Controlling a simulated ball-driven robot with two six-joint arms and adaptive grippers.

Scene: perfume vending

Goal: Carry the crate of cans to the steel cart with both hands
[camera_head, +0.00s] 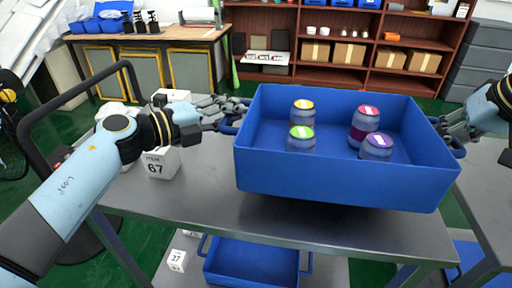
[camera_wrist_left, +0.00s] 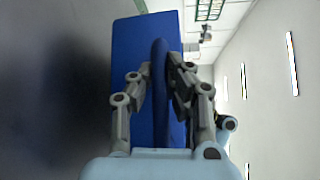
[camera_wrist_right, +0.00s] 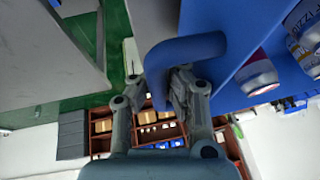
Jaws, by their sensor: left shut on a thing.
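The blue crate (camera_head: 335,178) holds several cans with coloured lids, one with a yellow lid (camera_head: 303,115). It is above the grey top of the steel cart (camera_head: 215,200), with a dark shadow under it. My left gripper (camera_head: 232,112) is shut on the crate's left handle, a blue bar between its fingers (camera_wrist_left: 160,85) in the left wrist view. My right gripper (camera_head: 455,130) is at the right handle. In the right wrist view the handle (camera_wrist_right: 190,48) runs between its fingers, which look closed around it.
A white box marked 67 (camera_head: 160,163) stands on the cart left of the crate. A blue tray (camera_head: 252,262) and a box marked 27 (camera_head: 176,260) are on the lower shelf. A grey table (camera_head: 490,185) is at the right. Shelves (camera_head: 345,50) stand behind.

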